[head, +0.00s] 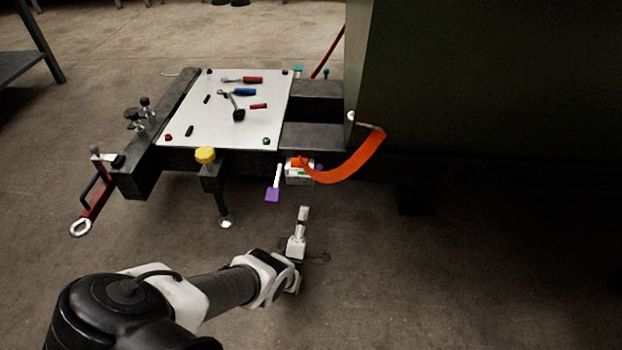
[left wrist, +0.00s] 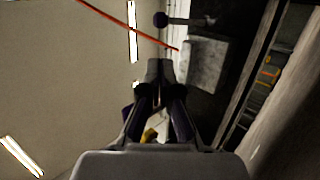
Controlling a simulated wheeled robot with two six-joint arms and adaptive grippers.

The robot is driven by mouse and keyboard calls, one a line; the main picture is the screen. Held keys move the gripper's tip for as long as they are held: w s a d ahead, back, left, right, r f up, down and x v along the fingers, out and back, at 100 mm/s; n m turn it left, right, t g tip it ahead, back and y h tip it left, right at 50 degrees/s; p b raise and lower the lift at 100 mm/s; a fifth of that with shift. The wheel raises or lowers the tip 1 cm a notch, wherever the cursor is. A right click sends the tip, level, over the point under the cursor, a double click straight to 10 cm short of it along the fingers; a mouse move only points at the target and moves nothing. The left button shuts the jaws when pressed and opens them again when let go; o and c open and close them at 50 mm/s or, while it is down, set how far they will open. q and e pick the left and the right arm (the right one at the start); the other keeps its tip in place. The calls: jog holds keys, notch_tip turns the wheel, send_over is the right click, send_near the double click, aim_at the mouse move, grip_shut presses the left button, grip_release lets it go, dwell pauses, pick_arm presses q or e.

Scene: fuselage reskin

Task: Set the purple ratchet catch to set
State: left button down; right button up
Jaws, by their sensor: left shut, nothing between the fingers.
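A purple square tab (head: 272,195) hangs at the lower end of a white lever (head: 278,174), beside a small light ratchet housing (head: 299,177) on the cart's front edge. A small purple knob (head: 320,168) shows at the housing's right side, partly hidden by the orange strap. I cannot tell which purple part is the catch, or its setting. My left gripper (head: 303,211) is shut and empty, below the housing in the picture and apart from it.
An orange strap (head: 350,172) curves from the housing to the large dark green body (head: 480,80) at right. A cart carries a white tool board (head: 228,130). A yellow knob (head: 205,155) stands left of the lever. Floor is open in front.

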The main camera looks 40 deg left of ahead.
pick_arm(q)
send_near(320, 168)
jog(key=w+a+r, duration=0.3)
jog(key=w+a, duration=0.1)
jog(key=shift+d+r, duration=0.25)
jog(key=shift+r, duration=0.05)
pick_arm(e)
jog(key=shift+f, duration=0.25)
